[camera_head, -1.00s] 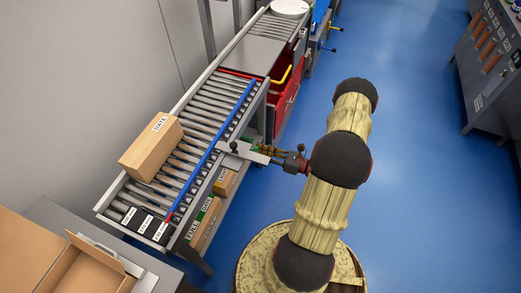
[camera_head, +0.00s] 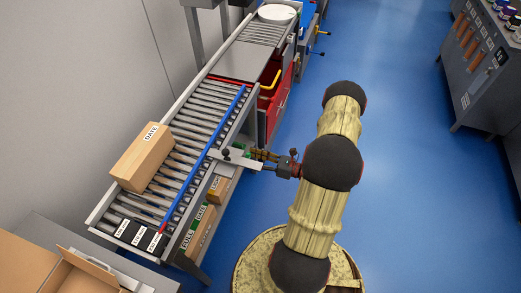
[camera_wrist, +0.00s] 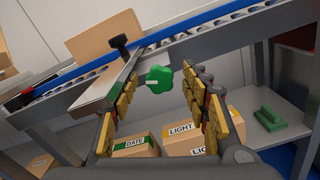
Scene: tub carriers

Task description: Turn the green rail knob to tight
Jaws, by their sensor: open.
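The green rail knob (camera_wrist: 159,79) shows in the wrist view, a lobed knob with a pale pointer mark, beside a grey bracket plate (camera_wrist: 103,88) on the conveyor's side. My gripper (camera_wrist: 153,92) is open, with one finger on each side of the knob in the picture. I cannot tell whether a finger touches it. In the head view my gripper (camera_head: 262,158) is beside the conveyor at the bracket, and the knob is hard to make out there. A black T-handle (camera_wrist: 119,45) stands on the bracket. The blue rail (camera_head: 207,152) runs along the rollers.
A "DATE" carton (camera_head: 143,158) sits on the rollers (camera_head: 200,122). Labelled cartons (camera_wrist: 184,138) and a green-handled thing (camera_wrist: 270,119) are on the shelf below. An open cardboard box (camera_head: 75,277) is at front left.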

